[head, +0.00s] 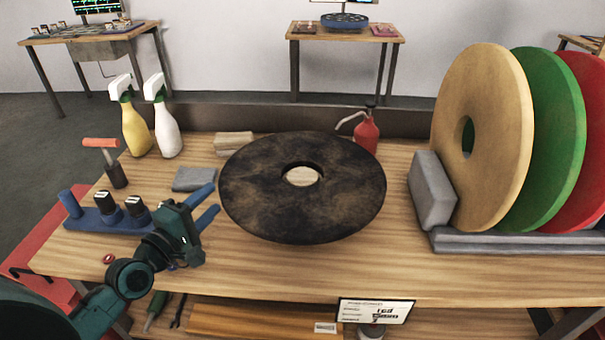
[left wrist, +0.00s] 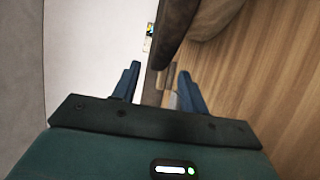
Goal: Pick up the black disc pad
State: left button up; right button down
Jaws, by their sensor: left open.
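The black disc pad (head: 250,205) is a large, dark, mottled ring with a central hole, lying over the middle of the wooden table. My left gripper (head: 208,203) is open and empty at the disc's left edge, with its blue fingers pointing toward it. In the left wrist view the two fingers (left wrist: 158,85) are spread apart. A dark edge, likely the disc's rim (left wrist: 175,30), shows ahead of them. I cannot tell whether the rim lies between the fingers. My right gripper is not in view.
Tan, green and red discs (head: 485,120) stand in a grey rack (head: 510,241) at right, beside a grey block (head: 432,190). Spray bottles (head: 166,130), a red oil can (head: 367,135) and a blue holder (head: 95,220) surround the disc. The table front (head: 330,270) is clear.

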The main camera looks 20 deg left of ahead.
aim_at(224, 186)
pick_arm(q)
jog(key=shift+w+d+p, duration=0.2)
jog(key=shift+w, duration=0.7)
jog(key=shift+w+d+p, duration=0.15)
jog(key=shift+w+d, duration=0.1)
jog(key=shift+w, duration=0.6)
jog(key=shift+w+d+p, duration=0.2)
jog(key=shift+w, duration=0.7)
grip_shut()
